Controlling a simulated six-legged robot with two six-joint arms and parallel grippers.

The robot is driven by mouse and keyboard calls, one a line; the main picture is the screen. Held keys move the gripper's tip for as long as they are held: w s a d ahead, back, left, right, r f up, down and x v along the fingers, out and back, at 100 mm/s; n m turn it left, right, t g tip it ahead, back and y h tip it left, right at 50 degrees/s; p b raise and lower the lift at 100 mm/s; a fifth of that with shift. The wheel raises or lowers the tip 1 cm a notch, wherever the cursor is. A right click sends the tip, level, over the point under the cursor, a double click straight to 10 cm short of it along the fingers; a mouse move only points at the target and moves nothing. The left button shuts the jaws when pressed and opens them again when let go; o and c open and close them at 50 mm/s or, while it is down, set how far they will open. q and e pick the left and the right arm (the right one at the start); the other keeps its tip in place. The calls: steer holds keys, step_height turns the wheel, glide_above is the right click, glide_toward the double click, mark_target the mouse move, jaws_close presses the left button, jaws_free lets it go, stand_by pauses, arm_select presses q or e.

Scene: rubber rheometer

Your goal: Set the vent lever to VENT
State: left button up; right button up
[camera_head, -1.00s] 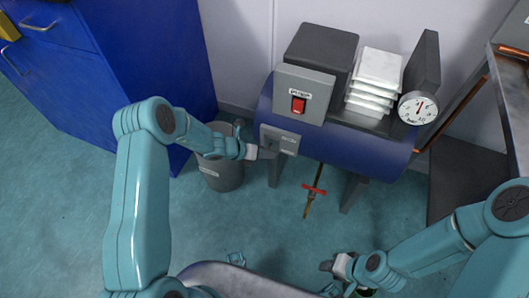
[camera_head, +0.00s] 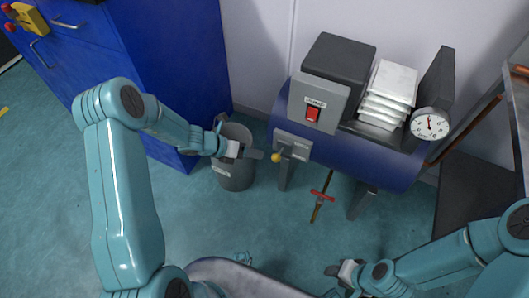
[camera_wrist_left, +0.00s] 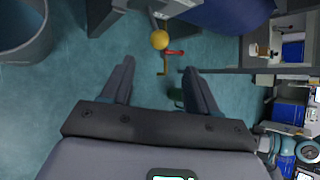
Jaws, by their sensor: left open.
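The vent lever's yellow ball knob (camera_head: 276,158) sticks out from a grey label plate (camera_head: 293,144) on the front of the blue machine (camera_head: 385,160). The plate's lettering is too small to read. My left gripper (camera_head: 256,154) is just left of the knob, apart from it and empty. In the left wrist view the knob (camera_wrist_left: 159,40) shows beyond and between the open fingertips of my left gripper (camera_wrist_left: 158,66). My right gripper (camera_head: 338,270) is low in the head view, away from the machine; its jaws are too small to judge.
A red-handled valve (camera_head: 322,194) hangs below the machine. A grey bin (camera_head: 236,170) stands on the floor behind my left gripper. A red switch (camera_head: 313,115), white stacked slabs (camera_head: 388,92) and a dial gauge (camera_head: 430,124) are above. A blue cabinet (camera_head: 165,70) stands left.

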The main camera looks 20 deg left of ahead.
arm_select(q)
steer(key=shift+p+v, duration=0.3)
steer(key=shift+v, duration=1.65)
